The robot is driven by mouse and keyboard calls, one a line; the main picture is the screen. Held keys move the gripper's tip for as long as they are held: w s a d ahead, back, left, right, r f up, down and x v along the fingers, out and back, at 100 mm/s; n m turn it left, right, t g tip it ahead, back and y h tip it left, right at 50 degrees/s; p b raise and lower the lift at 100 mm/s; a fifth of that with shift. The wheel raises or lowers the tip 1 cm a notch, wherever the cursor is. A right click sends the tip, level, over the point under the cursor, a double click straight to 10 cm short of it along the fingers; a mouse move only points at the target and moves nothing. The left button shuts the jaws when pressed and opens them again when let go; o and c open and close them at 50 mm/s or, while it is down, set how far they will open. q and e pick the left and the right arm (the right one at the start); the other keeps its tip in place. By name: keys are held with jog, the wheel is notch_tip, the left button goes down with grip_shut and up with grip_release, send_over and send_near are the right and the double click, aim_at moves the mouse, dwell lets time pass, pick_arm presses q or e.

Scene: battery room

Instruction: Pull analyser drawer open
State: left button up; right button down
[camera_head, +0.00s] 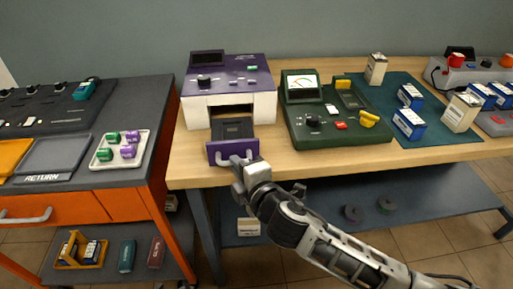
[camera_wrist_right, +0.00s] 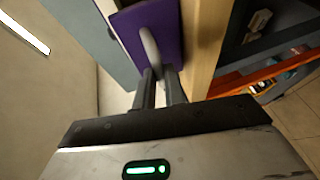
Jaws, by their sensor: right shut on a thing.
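The analyser (camera_head: 230,84) is a white and purple box on the wooden bench. Its drawer (camera_head: 233,129) is out of the front slot, showing a dark tray behind a purple front panel (camera_head: 218,153). The panel has a pale curved handle (camera_head: 240,157). My right gripper (camera_head: 244,167) is at the handle in the head view. In the right wrist view its fingers (camera_wrist_right: 160,85) are shut on the handle (camera_wrist_right: 150,48), in front of the purple panel (camera_wrist_right: 165,30). My left gripper is not in view.
A green tester (camera_head: 335,115) stands right of the analyser. A blue mat (camera_head: 425,148) with several boxes lies further right. An orange cart (camera_head: 157,170) with a tray of green and purple pieces (camera_head: 120,148) stands at left. A lower shelf (camera_head: 420,205) runs under the bench.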

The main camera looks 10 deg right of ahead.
jog(key=c, duration=1.5)
grip_release()
jog(key=b+v, duration=0.1)
jog(key=v, duration=1.5)
jog(key=shift+f, duration=0.1)
jog(key=s+d+f+m+g+h, duration=0.1)
jog(key=s+d+f+m, duration=0.1)
jog(key=f+m, duration=0.4)
jog(key=s+d+f+m+g, duration=0.1)
jog(key=d+f+m+g, duration=0.1)
jog(key=f+m, duration=0.4)
jog(key=s+d+f+m+g+h, duration=0.1)
jog(key=s+d+f+m, duration=0.1)
jog(key=f+m, duration=0.4)
jog(key=shift+s+f+m+h, duration=0.3)
jog(key=shift+f, duration=0.4)
